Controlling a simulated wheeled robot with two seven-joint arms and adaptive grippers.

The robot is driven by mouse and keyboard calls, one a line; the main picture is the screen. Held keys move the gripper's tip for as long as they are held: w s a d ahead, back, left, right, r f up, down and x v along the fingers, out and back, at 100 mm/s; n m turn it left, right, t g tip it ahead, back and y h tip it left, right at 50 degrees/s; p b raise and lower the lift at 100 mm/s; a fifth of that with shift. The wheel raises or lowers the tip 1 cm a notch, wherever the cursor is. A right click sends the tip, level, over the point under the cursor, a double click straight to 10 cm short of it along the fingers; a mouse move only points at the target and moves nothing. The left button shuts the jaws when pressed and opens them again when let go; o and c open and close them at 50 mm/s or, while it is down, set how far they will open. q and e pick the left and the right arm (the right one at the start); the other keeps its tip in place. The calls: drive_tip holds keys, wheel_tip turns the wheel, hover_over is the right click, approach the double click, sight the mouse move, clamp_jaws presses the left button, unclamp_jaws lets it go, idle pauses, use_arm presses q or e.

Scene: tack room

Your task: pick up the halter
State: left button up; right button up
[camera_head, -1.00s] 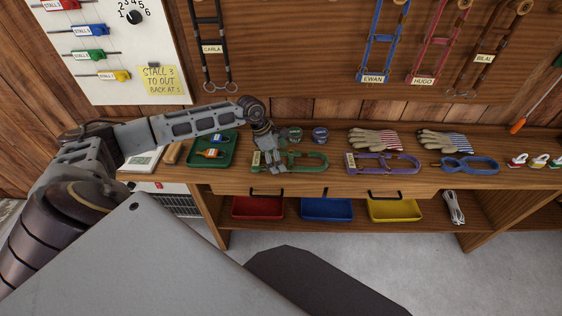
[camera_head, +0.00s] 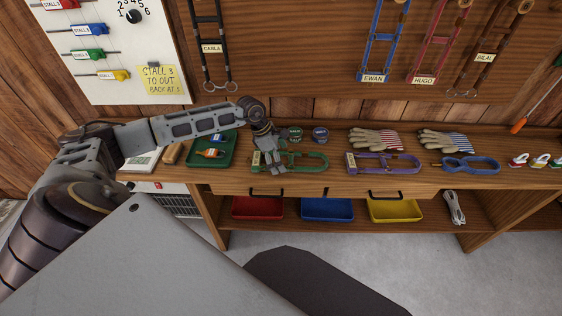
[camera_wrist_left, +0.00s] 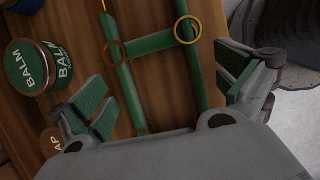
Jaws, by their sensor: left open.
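A green halter (camera_head: 318,168) lies flat on the wooden bench, with a small name tag at its left end. It also shows in the left wrist view (camera_wrist_left: 165,71) as two green straps joined by a crosspiece with brass rings. My left gripper (camera_head: 270,170) is over its left part and hides some of it. In the left wrist view my left gripper (camera_wrist_left: 170,95) is open, one finger to each side of the straps. I cannot tell how far above the bench the fingertips are. My right gripper is not in view.
A balm tin (camera_wrist_left: 32,66) stands close to the left finger. A purple halter (camera_head: 385,169) and a blue halter (camera_head: 485,166) lie to the right, gloves (camera_head: 378,139) behind. A green tray (camera_head: 222,160) is left. Other halters hang on the wall (camera_head: 375,50).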

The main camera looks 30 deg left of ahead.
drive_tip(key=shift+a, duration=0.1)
use_arm(q)
drive_tip(key=c, duration=1.3)
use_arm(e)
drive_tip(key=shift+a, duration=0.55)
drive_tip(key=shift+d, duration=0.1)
